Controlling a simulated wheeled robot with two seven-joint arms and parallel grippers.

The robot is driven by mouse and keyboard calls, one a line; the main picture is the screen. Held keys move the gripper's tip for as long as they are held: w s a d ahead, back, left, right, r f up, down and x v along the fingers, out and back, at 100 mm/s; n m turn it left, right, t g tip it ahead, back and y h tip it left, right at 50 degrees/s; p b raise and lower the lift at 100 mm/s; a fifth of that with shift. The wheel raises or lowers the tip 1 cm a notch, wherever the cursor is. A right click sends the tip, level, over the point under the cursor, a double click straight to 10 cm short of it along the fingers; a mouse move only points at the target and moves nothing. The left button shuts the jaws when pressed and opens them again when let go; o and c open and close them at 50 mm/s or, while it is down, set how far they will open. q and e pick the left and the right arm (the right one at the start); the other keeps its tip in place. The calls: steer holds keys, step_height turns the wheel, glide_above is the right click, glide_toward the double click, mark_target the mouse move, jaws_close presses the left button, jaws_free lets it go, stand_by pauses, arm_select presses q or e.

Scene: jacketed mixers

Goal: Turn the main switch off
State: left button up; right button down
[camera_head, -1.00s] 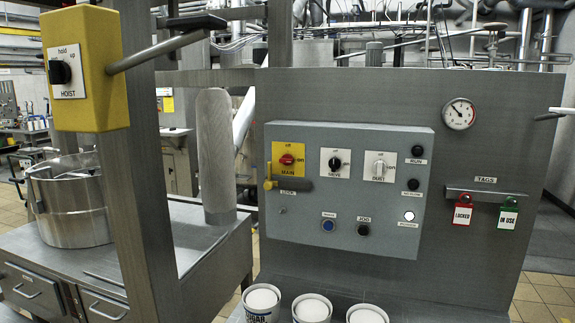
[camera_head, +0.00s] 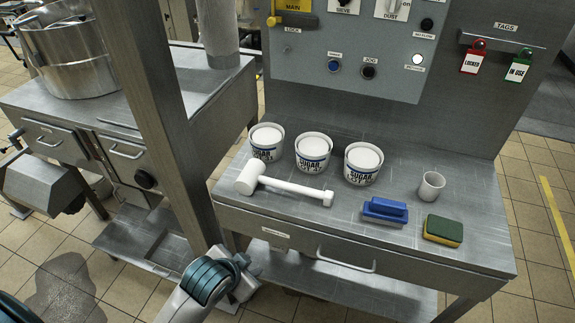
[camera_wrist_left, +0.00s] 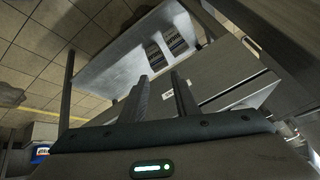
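The yellow MAIN plate (camera_head: 296,19) of the control panel (camera_head: 350,50) is cut off by the top edge of the head view, so its switch knob is out of sight. A yellow part (camera_head: 273,20) sits at the plate's lower left, above the LOCK label. My left gripper (camera_head: 241,263) is low in front of the bench's front edge, well below the panel. In the left wrist view its two fingers (camera_wrist_left: 160,76) stand apart with nothing between them. My right gripper is not in view.
The bench (camera_head: 400,235) holds three sugar tubs (camera_head: 312,150), a white mallet (camera_head: 280,185), a blue brush (camera_head: 385,210), a sponge (camera_head: 443,230) and a cup (camera_head: 431,186). A steel post (camera_head: 150,110) stands left. Red and green tags (camera_head: 473,58) hang right of the panel.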

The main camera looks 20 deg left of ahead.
arm_select(q)
steer(key=w+r+m+t, duration=0.4)
steer(key=w+r+m, duration=0.1)
steer(key=w+r, duration=1)
steer(key=w+a+r+m+t, duration=0.1)
steer(key=w+r, duration=0.3)
steer(key=r, duration=0.8)
steer(key=w+a+r+m+t, duration=0.2)
steer(key=w+r+m+t, duration=0.1)
steer(key=r, duration=0.9)
steer(key=w+a+r+m+t, duration=0.1)
steer(key=w+r+m+t, duration=0.2)
steer(key=r, duration=0.9)
steer(key=w, duration=0.3)
steer(key=shift+a+r+m, duration=0.15)
steer(key=shift+a+m, duration=0.1)
steer(key=shift+m, duration=0.15)
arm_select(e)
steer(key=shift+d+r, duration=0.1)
arm_select(q)
steer(key=shift+w, duration=0.25)
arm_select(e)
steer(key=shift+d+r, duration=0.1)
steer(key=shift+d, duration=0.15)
